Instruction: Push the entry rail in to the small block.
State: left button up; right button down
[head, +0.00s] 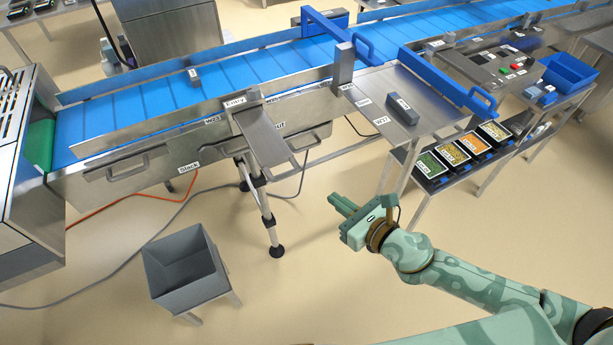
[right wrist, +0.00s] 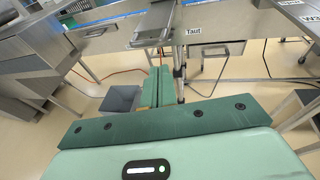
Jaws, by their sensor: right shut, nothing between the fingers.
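A long metal rail (head: 150,124) runs along the near side of the blue belt; a label reading "Entry" is beside it, and I take it as the entry rail. A small grey block (head: 194,77) with a white label stands on the belt, apart from the rail and beyond it. Another dark grey block (head: 402,108) lies on the metal side table. My right gripper (head: 338,203) is shut and empty over the floor, in front of the conveyor and clear of the rail. In the right wrist view its fingers (right wrist: 158,74) are together. My left gripper is not in view.
A metal chute (head: 264,137) sticks out from the conveyor's near side, above a tripod leg. A grey bin (head: 185,270) stands on the floor. Blue handled bars (head: 447,80) cross near the side table, with filled trays (head: 452,153) below. Floor around my right gripper is clear.

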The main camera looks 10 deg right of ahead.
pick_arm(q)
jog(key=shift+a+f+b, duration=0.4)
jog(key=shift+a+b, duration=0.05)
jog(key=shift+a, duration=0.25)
pick_arm(e)
jog(key=x, duration=1.1)
jog(key=shift+w, duration=0.2)
jog(key=shift+a, duration=0.1)
